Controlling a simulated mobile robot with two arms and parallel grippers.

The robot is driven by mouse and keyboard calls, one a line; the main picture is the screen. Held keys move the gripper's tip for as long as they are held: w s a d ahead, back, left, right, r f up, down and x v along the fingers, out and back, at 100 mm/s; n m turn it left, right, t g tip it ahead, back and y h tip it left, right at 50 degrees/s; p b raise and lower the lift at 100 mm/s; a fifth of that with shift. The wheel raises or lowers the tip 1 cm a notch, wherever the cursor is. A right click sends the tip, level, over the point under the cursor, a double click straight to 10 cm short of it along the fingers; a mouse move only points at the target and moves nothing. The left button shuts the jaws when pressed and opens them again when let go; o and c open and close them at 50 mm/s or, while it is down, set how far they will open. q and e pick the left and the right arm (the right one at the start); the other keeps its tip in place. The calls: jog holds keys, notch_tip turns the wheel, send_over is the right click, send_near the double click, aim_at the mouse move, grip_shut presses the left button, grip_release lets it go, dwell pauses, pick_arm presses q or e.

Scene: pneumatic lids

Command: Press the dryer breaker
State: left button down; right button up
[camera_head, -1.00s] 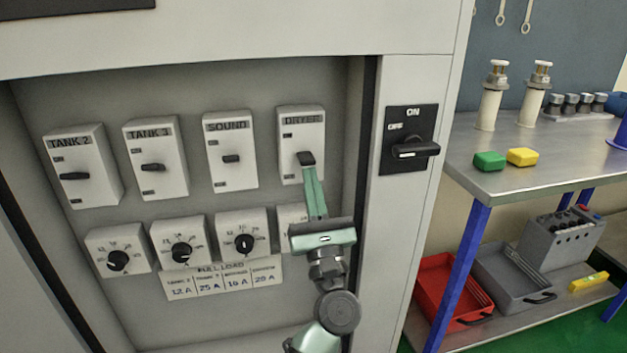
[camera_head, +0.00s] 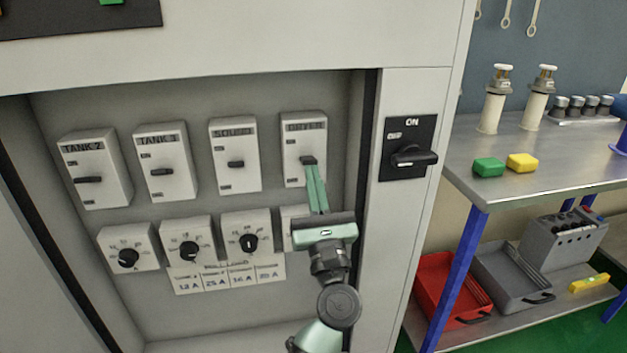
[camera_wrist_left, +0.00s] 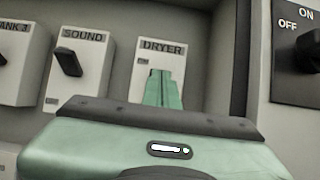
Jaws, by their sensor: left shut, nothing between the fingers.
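The dryer breaker (camera_head: 297,130) is a pale box labelled DRYER, at the right end of the upper row in the cabinet. It also shows in the left wrist view (camera_wrist_left: 172,55). My left gripper (camera_head: 310,164) is shut and empty, with its fingertips at the breaker's dark switch handle. The fingers cover most of the handle, so I cannot tell its exact position or whether they touch it. In the left wrist view the green fingers (camera_wrist_left: 163,82) stand in front of the breaker's lower face. My right gripper is not in view.
Breakers labelled SOUND (camera_head: 235,143), TANK 3 (camera_head: 160,155) and TANK 2 (camera_head: 82,155) stand to the left. Dials (camera_head: 246,232) and a paper label (camera_head: 235,276) sit below. A black ON/OFF rotary switch (camera_head: 408,135) is right of the cabinet recess. A workbench (camera_head: 545,165) stands farther right.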

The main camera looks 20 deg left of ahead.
pick_arm(q)
jog(key=shift+r, duration=0.5)
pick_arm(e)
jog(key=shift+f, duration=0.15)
pick_arm(q)
jog(key=shift+s+d+f, duration=0.15)
jog(key=shift+f, duration=0.05)
jog(key=b+v, duration=0.1)
jog(key=v, duration=0.6)
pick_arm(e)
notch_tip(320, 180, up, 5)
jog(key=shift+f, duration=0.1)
pick_arm(q)
jog(key=shift+s+d, duration=0.1)
jog(key=shift+s, duration=0.05)
